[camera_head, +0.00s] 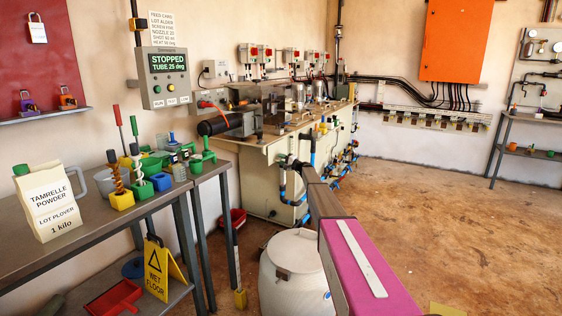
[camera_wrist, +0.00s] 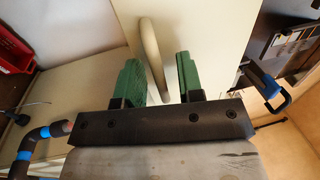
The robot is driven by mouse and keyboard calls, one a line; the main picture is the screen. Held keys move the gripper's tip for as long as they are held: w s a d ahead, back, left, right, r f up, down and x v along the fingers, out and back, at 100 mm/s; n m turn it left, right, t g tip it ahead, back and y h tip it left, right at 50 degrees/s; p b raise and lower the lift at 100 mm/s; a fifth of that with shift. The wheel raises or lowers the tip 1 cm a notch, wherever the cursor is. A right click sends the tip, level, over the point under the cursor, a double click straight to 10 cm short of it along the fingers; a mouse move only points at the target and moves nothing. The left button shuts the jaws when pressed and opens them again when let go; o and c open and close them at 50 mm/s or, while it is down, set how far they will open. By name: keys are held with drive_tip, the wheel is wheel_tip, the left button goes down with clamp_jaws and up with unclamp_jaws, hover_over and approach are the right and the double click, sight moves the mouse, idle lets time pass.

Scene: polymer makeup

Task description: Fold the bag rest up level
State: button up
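In the wrist view my gripper (camera_wrist: 158,60) is open, its two green fingers apart. A pale curved bar (camera_wrist: 150,45), like a loop handle, stands between the fingers, with a gap on both sides. It is beside a flat cream panel (camera_wrist: 215,30), which may be the bag rest or the side of the bench; I cannot tell which. In the head view my arm reaches to the near end of the cream machine bench (camera_head: 258,185). My fingers and the bar cannot be made out clearly there.
A white lidded drum (camera_head: 290,275) stands below my arm. Blue-banded pipes (camera_head: 286,190) run along the bench side. A side table (camera_head: 100,215) at left holds a powder bag (camera_head: 48,205) and tools. A yellow wet-floor sign (camera_head: 160,268) stands below. The floor at right is clear.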

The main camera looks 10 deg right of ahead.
clamp_jaws()
drive_tip(key=s+d+r+g+h, duration=0.2)
drive_tip(key=d+r+g+h, duration=0.1)
drive_tip(key=r+h, duration=0.3)
drive_tip(key=s+d+r+g+h, duration=0.2)
drive_tip(key=r+g+h, duration=0.4)
drive_tip(key=r+h, duration=0.1)
drive_tip(key=shift+d+r+g, duration=0.3)
drive_tip(key=shift+d, duration=0.1)
idle(0.7)
drive_tip(key=shift+s, duration=0.1)
